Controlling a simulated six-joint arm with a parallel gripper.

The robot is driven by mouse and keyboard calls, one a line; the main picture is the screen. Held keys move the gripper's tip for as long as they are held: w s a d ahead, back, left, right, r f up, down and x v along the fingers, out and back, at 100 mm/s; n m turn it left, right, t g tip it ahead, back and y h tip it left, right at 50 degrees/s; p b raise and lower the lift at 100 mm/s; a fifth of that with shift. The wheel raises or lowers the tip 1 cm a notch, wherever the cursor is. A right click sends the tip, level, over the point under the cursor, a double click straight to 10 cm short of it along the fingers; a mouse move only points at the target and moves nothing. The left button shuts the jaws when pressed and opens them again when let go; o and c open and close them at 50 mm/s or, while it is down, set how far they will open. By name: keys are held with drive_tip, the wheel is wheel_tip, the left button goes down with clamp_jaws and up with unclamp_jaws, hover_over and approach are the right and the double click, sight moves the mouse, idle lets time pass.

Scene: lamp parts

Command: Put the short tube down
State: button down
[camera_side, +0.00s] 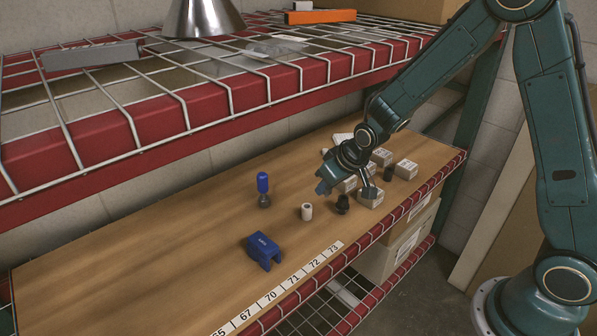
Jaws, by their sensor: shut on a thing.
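My gripper (347,188) is over the right part of the wooden shelf board (150,250), pointing down.
Several pale boxes (405,169) and another dark piece (388,172) stand behind and right. A blue-topped piece (263,188) and a blue bracket (263,249) are left. A number strip (290,286) lines the front edge. A red-edged wire shelf (210,100) hangs above. The board's left is clear.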

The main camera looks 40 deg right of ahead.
drive_tip(key=w+a+f+n, duration=0.1)
drive_tip(key=w+a+f, duration=0.3)
drive_tip(key=a, duration=0.4)
drive_tip(key=w+a+f, duration=0.3)
drive_tip(key=a+f, duration=0.1)
drive_tip(key=a, duration=0.4)
drive_tip(key=w+a+f+n, duration=0.1)
drive_tip(key=w+a+f, duration=0.3)
drive_tip(key=a, duration=0.4)
drive_tip(key=w+d+n+y, duration=0.1)
drive_tip(key=w+d, duration=0.2)
drive_tip(key=w, duration=0.5)
drive_tip(key=w+d+n+y, duration=0.1)
drive_tip(key=w+d, duration=0.2)
drive_tip(key=w, duration=0.5)
drive_tip(key=shift+r+n, duration=0.15)
drive_tip(key=shift+n, duration=0.15)
drive_tip(key=shift+f, duration=3.95)
drive_tip(key=shift+f, duration=0.15)
